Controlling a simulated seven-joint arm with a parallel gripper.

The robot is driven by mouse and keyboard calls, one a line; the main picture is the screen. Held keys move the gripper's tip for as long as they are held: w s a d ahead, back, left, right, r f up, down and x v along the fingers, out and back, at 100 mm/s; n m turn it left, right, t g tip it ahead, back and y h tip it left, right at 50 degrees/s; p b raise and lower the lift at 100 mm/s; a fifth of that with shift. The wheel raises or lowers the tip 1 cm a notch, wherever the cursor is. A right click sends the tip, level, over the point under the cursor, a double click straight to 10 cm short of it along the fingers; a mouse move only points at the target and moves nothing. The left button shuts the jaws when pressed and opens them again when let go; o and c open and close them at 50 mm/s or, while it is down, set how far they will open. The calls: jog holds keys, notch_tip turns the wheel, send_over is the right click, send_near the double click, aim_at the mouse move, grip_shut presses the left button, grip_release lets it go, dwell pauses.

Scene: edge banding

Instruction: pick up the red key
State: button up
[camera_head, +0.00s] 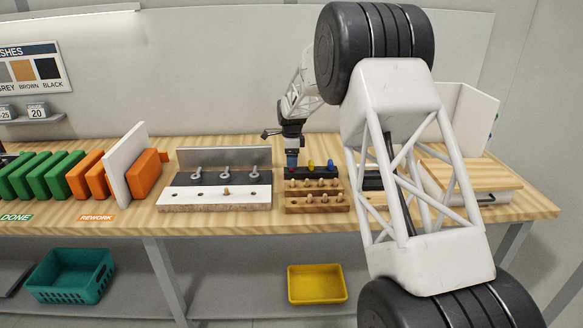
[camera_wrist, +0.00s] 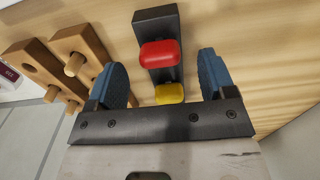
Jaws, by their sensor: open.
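The red key (camera_wrist: 160,53) has a rounded red head and stands in a black block (camera_wrist: 155,18). In the wrist view it lies between the blue fingertips of my gripper (camera_wrist: 162,72), with a gap on both sides. My gripper is open and empty. In the head view my gripper (camera_head: 292,158) points down over the left end of the black block (camera_head: 318,173), and only a bit of the red key (camera_head: 291,169) shows below the fingers. Whether the fingers reach down beside the key's head is unclear.
A blue key (camera_head: 310,164) and a yellow key (camera_head: 330,163) stand in the same block. Wooden peg racks (camera_head: 315,206) lie in front. A fixture with several clamps (camera_head: 215,197) is to the left. A wooden board (camera_head: 470,174) lies to the right.

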jog(key=shift+f, duration=1.4)
jog(key=c, duration=1)
jog(key=shift+r, duration=0.15)
jog(key=shift+r, duration=1.45)
jog(key=shift+s+r, duration=0.2)
jog(key=shift+s, duration=0.1)
jog(key=s+d+r, duration=0.1)
jog(key=s+d, duration=0.1)
jog(key=s, duration=1.3)
jog(key=shift+r, duration=0.2)
jog(key=shift+s+d, duration=0.1)
jog(key=shift+s, duration=0.05)
